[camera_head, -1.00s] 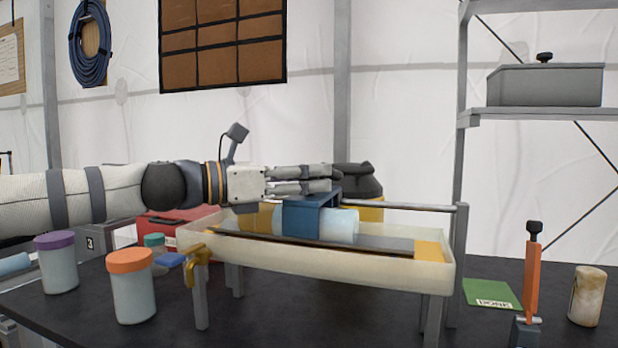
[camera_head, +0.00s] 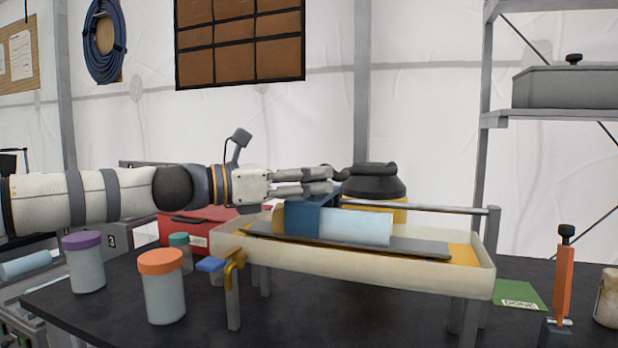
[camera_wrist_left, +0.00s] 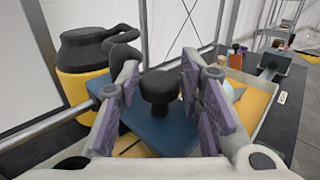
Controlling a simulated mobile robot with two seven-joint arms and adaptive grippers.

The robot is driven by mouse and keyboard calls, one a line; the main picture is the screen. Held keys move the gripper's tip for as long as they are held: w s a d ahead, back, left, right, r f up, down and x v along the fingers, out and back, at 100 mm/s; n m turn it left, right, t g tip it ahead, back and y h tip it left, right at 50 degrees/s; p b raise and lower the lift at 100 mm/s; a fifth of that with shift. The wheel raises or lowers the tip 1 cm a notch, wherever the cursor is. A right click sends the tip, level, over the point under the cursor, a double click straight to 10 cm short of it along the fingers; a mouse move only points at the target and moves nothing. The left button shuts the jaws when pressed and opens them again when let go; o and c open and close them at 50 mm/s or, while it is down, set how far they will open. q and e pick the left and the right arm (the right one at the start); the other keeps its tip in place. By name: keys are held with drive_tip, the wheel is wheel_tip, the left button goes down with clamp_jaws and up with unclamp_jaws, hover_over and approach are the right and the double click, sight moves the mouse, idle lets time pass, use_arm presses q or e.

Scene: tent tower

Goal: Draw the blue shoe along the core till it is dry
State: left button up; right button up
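The blue shoe (camera_head: 304,222) sits over the left end of the pale blue core (camera_head: 362,228), which lies on a grey board in the cream tray (camera_head: 380,277). Most of the core shows bare to the right of the shoe. My left gripper (camera_head: 330,181) comes in from the left above the shoe. In the left wrist view its purple-padded fingers (camera_wrist_left: 160,88) close on both sides of the black knob (camera_wrist_left: 160,85) on top of the blue shoe (camera_wrist_left: 155,132). A little of the core (camera_wrist_left: 232,88) shows behind the right finger. My right gripper is not in view.
A metal rail (camera_head: 440,208) runs behind the tray. A yellow container with a black top (camera_head: 373,182) stands behind it. Purple-lidded (camera_head: 85,263) and orange-lidded (camera_head: 161,287) jars stand at front left. A green card (camera_head: 518,294) and orange clamp (camera_head: 562,283) are at right.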

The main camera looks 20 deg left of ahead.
use_arm(q)
drive_tip(key=shift+o, duration=0.2)
drive_tip(key=shift+a, duration=0.15)
drive_tip(key=v, duration=1.1)
drive_tip(key=shift+s+r, duration=0.1)
drive_tip(key=shift+s+a, duration=0.2)
drive_tip(key=shift+s, duration=0.05)
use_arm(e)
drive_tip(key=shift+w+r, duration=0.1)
use_arm(q)
drive_tip(key=b+x, duration=0.2)
drive_tip(key=x, duration=1)
drive_tip(key=shift+r, duration=0.1)
clamp_jaws()
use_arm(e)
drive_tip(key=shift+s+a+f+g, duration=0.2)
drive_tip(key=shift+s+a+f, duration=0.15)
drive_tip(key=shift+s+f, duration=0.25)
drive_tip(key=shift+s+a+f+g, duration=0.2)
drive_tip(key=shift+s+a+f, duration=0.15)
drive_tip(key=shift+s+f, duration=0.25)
